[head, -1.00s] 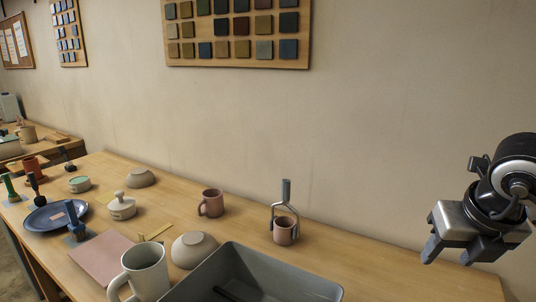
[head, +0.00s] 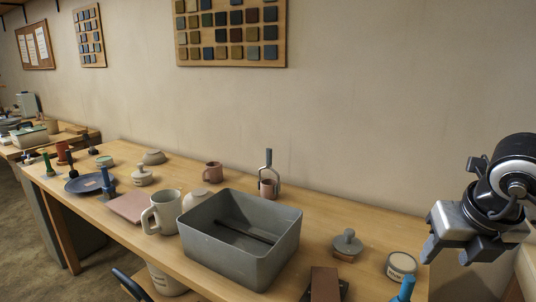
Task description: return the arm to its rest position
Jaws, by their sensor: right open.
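My right gripper (head: 451,252) is at the right side of the head view, with its two dark fingers apart and pointing down. Nothing shows between the fingers. It hangs in front of the wall and the right end of the wooden table (head: 340,215), above and beyond a round labelled tin (head: 401,266). It does not appear to touch anything. My left gripper is not in view.
A large grey bin (head: 275,262) stands at the table's front. A lidded pot (head: 347,244), a brown block (head: 324,284) and a blue-handled tool (head: 404,289) are near my right gripper. A white pitcher (head: 164,212), pink mugs and a blue plate (head: 84,184) stand farther left.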

